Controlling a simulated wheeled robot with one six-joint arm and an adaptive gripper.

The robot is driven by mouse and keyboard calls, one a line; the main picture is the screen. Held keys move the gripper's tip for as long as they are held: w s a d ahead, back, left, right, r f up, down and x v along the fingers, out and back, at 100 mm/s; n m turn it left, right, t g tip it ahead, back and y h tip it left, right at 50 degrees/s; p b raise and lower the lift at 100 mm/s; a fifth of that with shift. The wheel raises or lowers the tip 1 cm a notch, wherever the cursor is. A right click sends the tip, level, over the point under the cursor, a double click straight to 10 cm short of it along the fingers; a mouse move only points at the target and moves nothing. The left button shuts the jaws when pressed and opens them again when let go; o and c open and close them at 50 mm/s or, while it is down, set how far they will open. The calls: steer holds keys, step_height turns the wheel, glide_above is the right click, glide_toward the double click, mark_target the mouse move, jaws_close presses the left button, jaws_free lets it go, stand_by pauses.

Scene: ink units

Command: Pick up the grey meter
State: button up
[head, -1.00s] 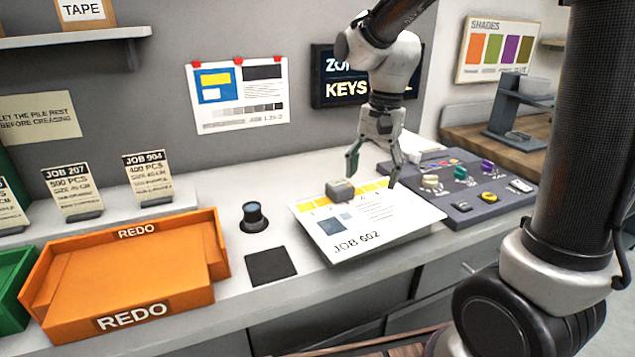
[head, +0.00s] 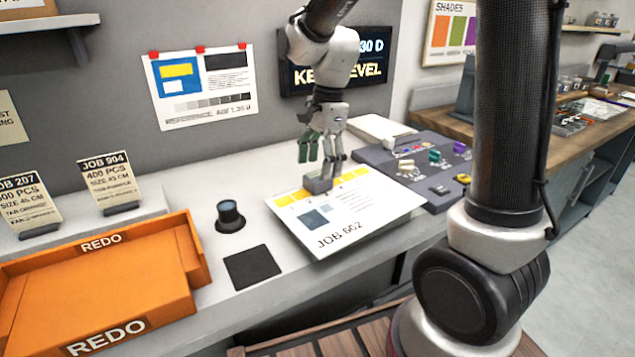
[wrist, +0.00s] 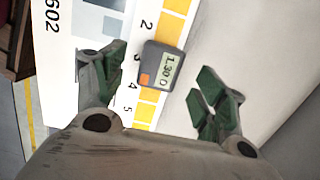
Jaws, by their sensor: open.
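The grey meter (wrist: 160,68) lies on the printed JOB 602 sheet (head: 375,218), on its strip of yellow patches. In the wrist view its small display reads 1.30 D and it has an orange button. In the head view the meter (head: 318,185) sits just below my gripper (head: 320,170). My gripper is open; in the wrist view its green-padded fingers (wrist: 160,84) stand apart to the left and right of the meter's near end. The fingers do not appear to touch the meter. Its far end shows beyond the fingertips.
A control console (head: 425,165) with coloured knobs is right of the sheet. A dark loupe (head: 229,216), a black square pad (head: 251,267) and an orange REDO tray (head: 190,262) are to the left. The wall stands behind the counter.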

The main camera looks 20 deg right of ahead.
mark_target(318, 175)
steer(key=f, duration=0.4)
steer(key=shift+a, duration=0.2)
steer(key=c, duration=1.2)
steer(key=shift+c, duration=0.2)
